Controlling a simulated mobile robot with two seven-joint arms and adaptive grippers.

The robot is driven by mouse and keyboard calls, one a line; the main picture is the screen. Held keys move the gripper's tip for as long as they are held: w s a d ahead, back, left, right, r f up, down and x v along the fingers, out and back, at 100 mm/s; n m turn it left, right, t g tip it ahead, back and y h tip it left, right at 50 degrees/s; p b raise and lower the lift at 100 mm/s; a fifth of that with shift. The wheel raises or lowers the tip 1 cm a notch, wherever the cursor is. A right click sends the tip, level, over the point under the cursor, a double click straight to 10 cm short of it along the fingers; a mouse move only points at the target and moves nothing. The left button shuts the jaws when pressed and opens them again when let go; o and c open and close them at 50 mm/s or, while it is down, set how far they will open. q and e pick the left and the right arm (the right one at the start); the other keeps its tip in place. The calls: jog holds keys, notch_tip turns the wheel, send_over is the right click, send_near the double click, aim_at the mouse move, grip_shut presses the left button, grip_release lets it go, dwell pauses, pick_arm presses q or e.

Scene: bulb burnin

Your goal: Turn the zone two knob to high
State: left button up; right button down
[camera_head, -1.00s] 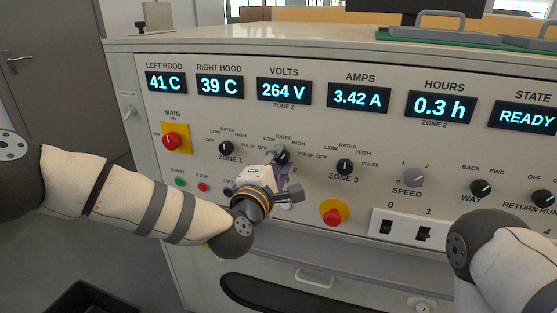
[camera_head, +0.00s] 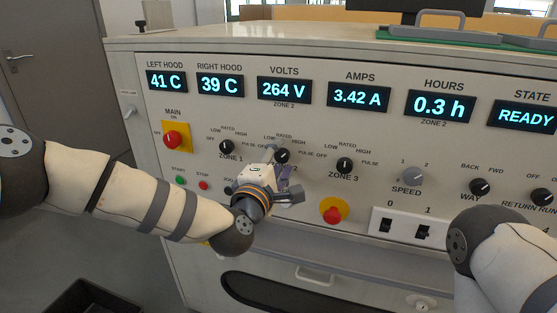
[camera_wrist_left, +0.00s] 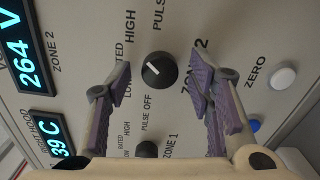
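The zone two knob (camera_head: 282,156) is a round black knob on the grey front panel, below the VOLTS display. It also shows in the left wrist view (camera_wrist_left: 160,71), with its white mark on the side toward the RATED and HIGH labels; the exact angle is hard to read. My left gripper (camera_head: 282,168) is just in front of and below it in the head view. In the left wrist view the gripper's purple-padded fingers (camera_wrist_left: 160,82) are spread wide, one either side of the knob, with clear gaps. My right gripper is out of view; only its arm shows.
The zone 1 knob (camera_head: 227,147) and zone 3 knob (camera_head: 344,166) flank it. A red stop button (camera_head: 333,213) on yellow lies lower right, and a red main switch (camera_head: 173,139) lies left. The VOLTS display (camera_head: 284,91) reads 264 V; the state display (camera_head: 526,117) reads READY.

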pick_arm(q)
jog(key=v, duration=1.2)
jog(key=s+a+f+m+g, duration=0.1)
jog(key=s+f+m+g, duration=0.35)
jog(key=s+f, duration=0.55)
jog(key=s+a+f+m+g, duration=0.1)
jog(key=s+f+m+g, duration=0.45)
jog(key=f, duration=0.75)
jog(key=s+a+f+m+g+y, duration=0.2)
jog(key=s+a, duration=0.3)
jog(key=s, duration=0.4)
jog(key=s+a+f+m+g+y+p, duration=0.1)
jog(key=s+a+g, duration=0.3)
jog(key=s, duration=0.6)
jog(key=s+a+f+m+g+y, duration=0.2)
jog(key=s+a+f+g, duration=0.1)
jog(key=s+a, duration=0.4)
jog(key=shift+s+a+f+m+g+y, duration=0.3)
jog(key=shift+s+f+m+g, duration=0.15)
jog(key=shift+s, duration=0.75)
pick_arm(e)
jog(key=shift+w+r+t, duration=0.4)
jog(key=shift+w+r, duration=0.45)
